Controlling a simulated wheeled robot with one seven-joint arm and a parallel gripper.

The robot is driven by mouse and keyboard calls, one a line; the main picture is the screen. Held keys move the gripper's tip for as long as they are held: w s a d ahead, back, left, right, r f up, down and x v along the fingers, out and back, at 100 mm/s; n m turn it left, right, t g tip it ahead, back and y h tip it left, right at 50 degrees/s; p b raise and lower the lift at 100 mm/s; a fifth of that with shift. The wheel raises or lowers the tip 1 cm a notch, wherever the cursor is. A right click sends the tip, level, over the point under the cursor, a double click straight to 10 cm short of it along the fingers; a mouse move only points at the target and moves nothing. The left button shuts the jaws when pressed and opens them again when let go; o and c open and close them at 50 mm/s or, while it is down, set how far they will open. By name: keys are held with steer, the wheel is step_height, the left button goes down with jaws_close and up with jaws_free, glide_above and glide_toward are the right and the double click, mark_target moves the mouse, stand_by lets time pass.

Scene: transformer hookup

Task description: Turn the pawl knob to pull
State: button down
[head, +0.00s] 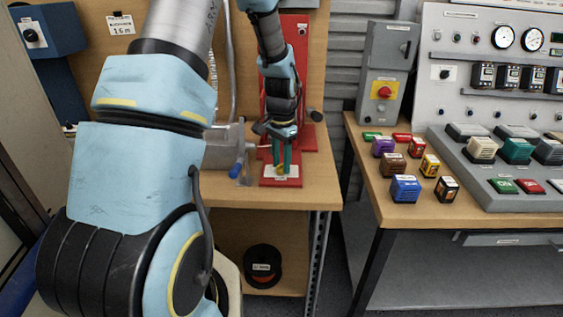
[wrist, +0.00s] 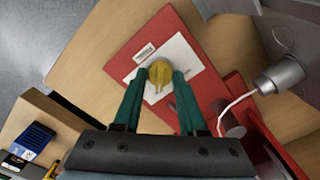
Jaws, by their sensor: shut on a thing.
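The pawl knob (wrist: 159,74) is a small yellow round knob with a raised ridge, on a white label plate on a red base. My gripper (wrist: 160,74) has green fingers that stand on either side of the knob and are shut on it. In the head view my gripper (head: 282,170) points down at the red base (head: 291,182) near the front of the wooden bench. There the knob is mostly hidden between the fingers. The label's writing is too small to read.
A grey bracket with a blue-tipped handle (head: 236,170) stands just left of the base. A red upright frame (head: 300,70) rises behind. Several coloured blocks (head: 405,188) sit on the bench at right, beside a grey control panel (head: 500,70). A black spool (head: 262,266) lies on the lower shelf.

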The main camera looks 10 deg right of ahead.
mark_target(281, 164)
steer(key=shift+c, duration=2.3)
jaws_free()
step_height(281, 164, up, 11)
steer(key=b, duration=0.2)
steer(key=shift+f, duration=0.15)
